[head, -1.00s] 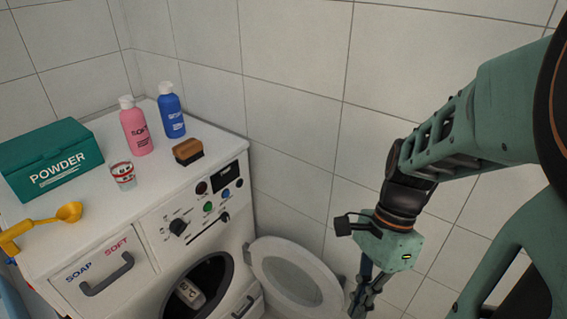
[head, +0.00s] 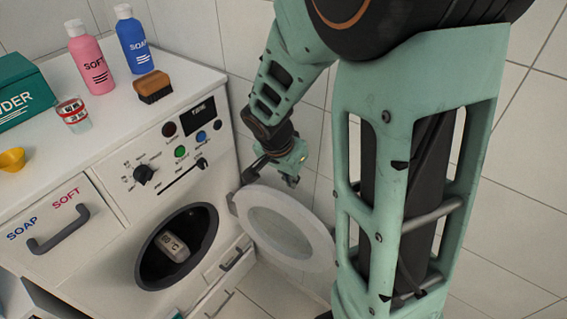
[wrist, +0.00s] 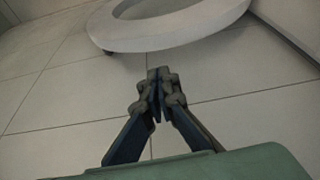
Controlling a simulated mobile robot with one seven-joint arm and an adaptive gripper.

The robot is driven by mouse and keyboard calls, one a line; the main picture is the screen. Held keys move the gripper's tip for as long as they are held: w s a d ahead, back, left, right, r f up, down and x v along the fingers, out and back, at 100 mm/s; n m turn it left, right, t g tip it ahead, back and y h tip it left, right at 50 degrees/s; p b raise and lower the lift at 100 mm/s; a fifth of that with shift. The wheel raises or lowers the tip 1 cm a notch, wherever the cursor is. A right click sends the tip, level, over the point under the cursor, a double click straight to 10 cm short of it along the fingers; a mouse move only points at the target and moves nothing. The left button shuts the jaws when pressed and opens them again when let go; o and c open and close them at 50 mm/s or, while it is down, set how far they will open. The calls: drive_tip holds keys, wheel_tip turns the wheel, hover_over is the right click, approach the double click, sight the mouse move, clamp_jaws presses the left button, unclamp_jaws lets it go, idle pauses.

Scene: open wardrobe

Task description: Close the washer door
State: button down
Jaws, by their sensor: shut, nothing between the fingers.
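The washer (head: 130,205) is white, and its round door (head: 318,245) stands open, swung out to the right of the dark drum opening. The door has a white ring and a pale, see-through middle. My gripper (head: 291,183) is behind the top of the door, between it and the tiled wall, and seems apart from it. In the wrist view my gripper (wrist: 157,75) has its fingertips together and empty, with the door's ring (wrist: 165,38) beyond them at the top. A pale labelled object (head: 174,247) lies inside the drum.
On the washer top stand a pink bottle (head: 92,62), a blue bottle (head: 134,42), a brush (head: 153,88), a glass (head: 73,115), a green powder box (head: 22,92) and a yellow scoop (head: 12,159). The tiled wall is close behind the door.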

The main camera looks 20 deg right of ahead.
drive_tip(key=x, duration=0.8)
drive_tip(key=shift+b, duration=0.45)
drive_tip(key=shift+s+d+r, duration=0.1)
